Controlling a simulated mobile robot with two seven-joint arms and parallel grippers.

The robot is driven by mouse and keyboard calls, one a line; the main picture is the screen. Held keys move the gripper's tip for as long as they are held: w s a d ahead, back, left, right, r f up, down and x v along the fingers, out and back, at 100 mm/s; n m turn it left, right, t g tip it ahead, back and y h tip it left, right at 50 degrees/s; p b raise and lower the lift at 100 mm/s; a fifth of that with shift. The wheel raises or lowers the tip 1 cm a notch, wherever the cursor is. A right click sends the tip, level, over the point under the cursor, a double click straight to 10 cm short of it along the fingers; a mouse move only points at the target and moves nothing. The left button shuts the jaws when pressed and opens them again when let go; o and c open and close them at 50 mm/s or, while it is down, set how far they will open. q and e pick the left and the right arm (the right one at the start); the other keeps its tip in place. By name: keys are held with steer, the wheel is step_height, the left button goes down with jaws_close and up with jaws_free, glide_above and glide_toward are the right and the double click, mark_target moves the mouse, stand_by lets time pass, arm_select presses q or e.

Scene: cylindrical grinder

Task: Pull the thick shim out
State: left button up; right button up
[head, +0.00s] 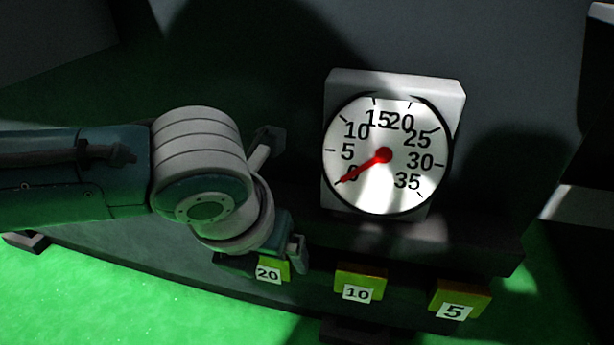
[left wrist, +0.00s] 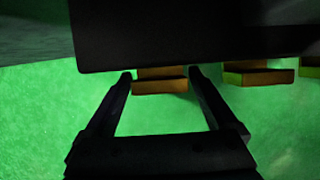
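A yellow shim labelled 20 (head: 270,269) sticks out from the front of the dark ledge in the head view. It shows as an orange-brown block in the left wrist view (left wrist: 160,87). The label does not say "thick", but this is the highest number of the three. My left gripper (head: 267,256) is at this shim. In the left wrist view its fingers (left wrist: 160,77) stand apart, one on each side of the block, with narrow gaps showing. The shim's back part is hidden under the ledge. My right gripper is not in view.
Shims labelled 10 (head: 360,283) and 5 (head: 460,299) stick out further right, with gaps between them. A dial gauge (head: 387,155) stands above the dark ledge (head: 470,248), its red needle near 0. The green floor (head: 120,290) in front is clear.

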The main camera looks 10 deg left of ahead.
arm_select(q)
jaws_close()
stand_by(0.5)
